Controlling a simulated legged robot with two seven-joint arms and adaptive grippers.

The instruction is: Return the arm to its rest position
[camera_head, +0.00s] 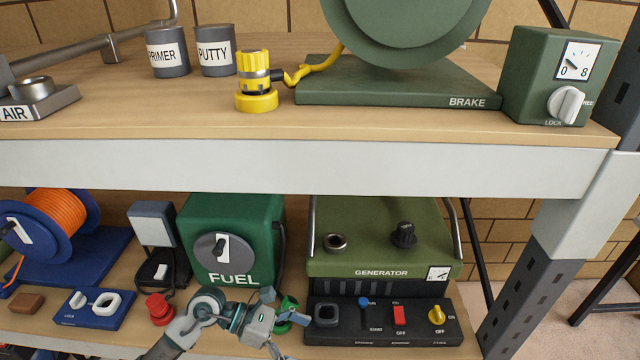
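My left arm comes in at the bottom, left of the middle. Its gripper (285,330) is low in front of the lower shelf, between the fuel can and the generator panel. Its fingers look spread apart, with nothing clearly held between them. A green knob-like part (288,304) shows just behind the fingers and is partly covered by them; I cannot tell whether they touch it. My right gripper is not in view.
The lower shelf holds the green fuel box (262,212), the generator (375,222) with its black switch panel (350,334), a red knob (159,309) and a blue cable reel (100,250). The upper shelf's pale front edge (300,168) overhangs. A dark post (525,290) stands right.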

